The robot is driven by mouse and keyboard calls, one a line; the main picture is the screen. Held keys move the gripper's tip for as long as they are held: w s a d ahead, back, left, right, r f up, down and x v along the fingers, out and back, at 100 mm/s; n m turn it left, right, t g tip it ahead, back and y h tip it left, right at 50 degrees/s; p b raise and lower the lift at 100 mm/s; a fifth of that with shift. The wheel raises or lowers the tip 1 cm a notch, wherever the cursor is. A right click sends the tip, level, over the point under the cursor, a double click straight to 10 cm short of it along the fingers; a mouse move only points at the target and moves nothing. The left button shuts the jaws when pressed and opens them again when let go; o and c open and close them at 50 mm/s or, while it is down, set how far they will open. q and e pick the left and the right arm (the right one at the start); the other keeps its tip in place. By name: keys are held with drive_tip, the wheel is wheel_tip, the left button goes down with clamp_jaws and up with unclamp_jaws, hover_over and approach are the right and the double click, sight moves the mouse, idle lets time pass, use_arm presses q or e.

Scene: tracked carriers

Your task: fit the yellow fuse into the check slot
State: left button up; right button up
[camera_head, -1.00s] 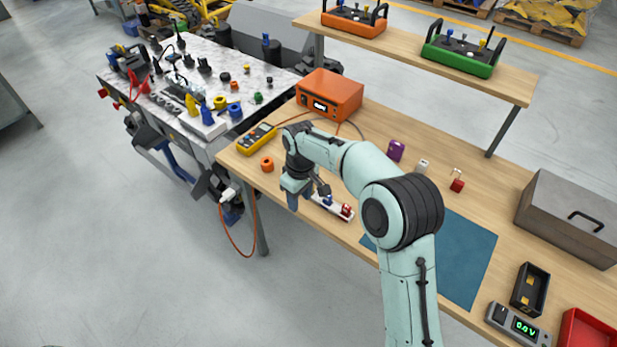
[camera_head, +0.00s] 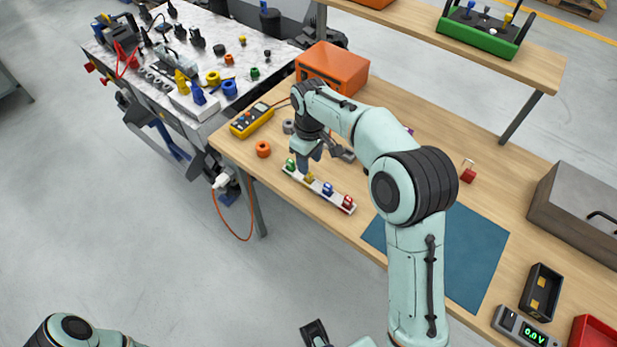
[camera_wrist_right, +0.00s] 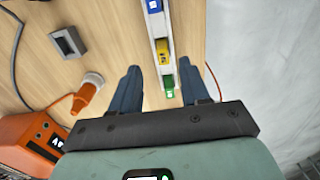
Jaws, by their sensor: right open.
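The yellow fuse (camera_head: 309,178) sits in a white rack (camera_head: 336,199) near the bench's front edge, between a green fuse (camera_head: 291,164) and a blue one (camera_head: 327,188). In the right wrist view the yellow fuse (camera_wrist_right: 163,50) lies just beyond my fingertips, right of their middle. My right gripper (camera_head: 309,160) is open and empty above the rack's green end; it also shows in the right wrist view (camera_wrist_right: 160,75). A black holder with yellow contacts (camera_head: 540,290) lies at the lower right; I cannot tell whether it is the check slot.
A red fuse (camera_head: 348,203) fills the rack's near end. A meter reading 0.0 V (camera_head: 525,327) is beside the holder. The blue mat (camera_head: 465,255) is clear.

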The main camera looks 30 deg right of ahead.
sight(309, 178)
drive_tip(key=f, duration=0.3)
drive_tip(key=shift+s+a+f, duration=0.15)
drive_tip(key=shift+a+f, duration=0.05)
drive_tip(key=shift+f, duration=0.2)
drive_tip(key=shift+f+b, duration=0.3)
drive_tip(key=shift+f, duration=0.3)
clamp_jaws()
drive_tip(key=shift+r, duration=0.1)
